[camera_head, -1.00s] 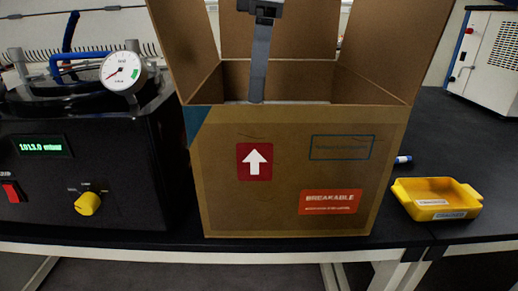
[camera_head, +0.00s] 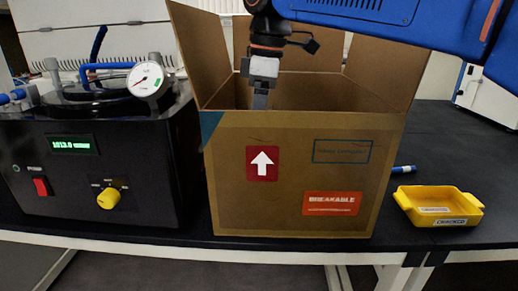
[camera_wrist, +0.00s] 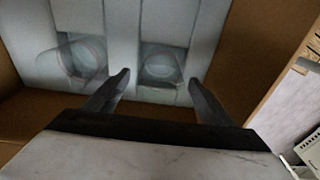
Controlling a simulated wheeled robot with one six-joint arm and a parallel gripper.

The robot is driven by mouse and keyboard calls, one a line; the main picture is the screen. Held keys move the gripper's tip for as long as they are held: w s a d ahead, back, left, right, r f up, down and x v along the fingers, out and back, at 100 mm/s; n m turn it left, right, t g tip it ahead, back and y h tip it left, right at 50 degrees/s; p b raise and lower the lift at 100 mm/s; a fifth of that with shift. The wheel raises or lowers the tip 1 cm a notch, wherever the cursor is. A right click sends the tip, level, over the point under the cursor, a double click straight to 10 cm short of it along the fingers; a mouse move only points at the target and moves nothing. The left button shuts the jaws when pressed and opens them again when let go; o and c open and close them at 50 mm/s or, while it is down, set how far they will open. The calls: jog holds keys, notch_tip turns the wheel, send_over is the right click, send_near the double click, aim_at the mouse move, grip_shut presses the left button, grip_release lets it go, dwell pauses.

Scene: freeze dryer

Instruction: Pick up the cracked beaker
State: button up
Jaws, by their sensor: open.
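In the wrist view two clear glass beakers sit in white foam slots inside the cardboard box (camera_head: 290,195): a left beaker (camera_wrist: 82,60) and a right beaker (camera_wrist: 160,65). I cannot tell from the picture which one is cracked. My gripper (camera_wrist: 158,80) is open and points down into the box. Its fingertips appear on either side of the right beaker, with nothing held; how far above it they are is unclear. In the head view my gripper's lower end goes behind the box's front wall, and the beakers are hidden.
The box flaps stand open around my arm. A black machine with a gauge (camera_head: 148,79) stands close on the left. The bench at right is mostly clear.

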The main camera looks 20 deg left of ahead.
jog(key=c, duration=1.5)
jog(key=shift+r, duration=0.1)
